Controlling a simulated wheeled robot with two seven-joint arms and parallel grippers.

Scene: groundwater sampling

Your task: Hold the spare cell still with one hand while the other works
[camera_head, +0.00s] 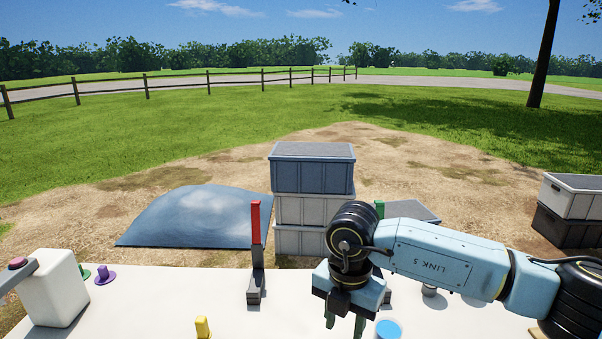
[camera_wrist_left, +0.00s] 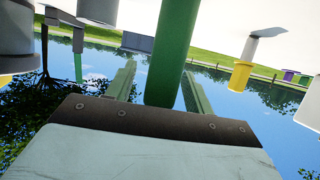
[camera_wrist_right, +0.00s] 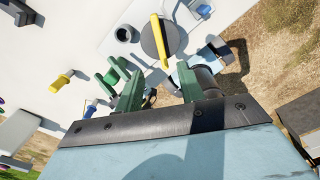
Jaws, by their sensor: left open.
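My left gripper (camera_wrist_left: 157,88) shows only in the left wrist view, which is upside down. Its two green fingers are apart, with a thick green upright bar (camera_wrist_left: 172,50) in the gap between them; I cannot tell whether they touch it. My right gripper (camera_head: 345,324) points down over the table near its front edge. In the right wrist view its green fingers (camera_wrist_right: 158,80) are apart, with no held object clearly visible. A blue-topped round item (camera_head: 388,329) stands right of it. I cannot tell for certain which object is the spare cell.
On the white table (camera_head: 140,318) are a white jug (camera_head: 55,290), a purple knob (camera_head: 105,274), a yellow piece (camera_head: 203,327) and a red upright (camera_head: 255,222). A dark disc with a yellow bar (camera_wrist_right: 164,40) shows near my right gripper. Stacked crates (camera_head: 312,178) stand behind the table.

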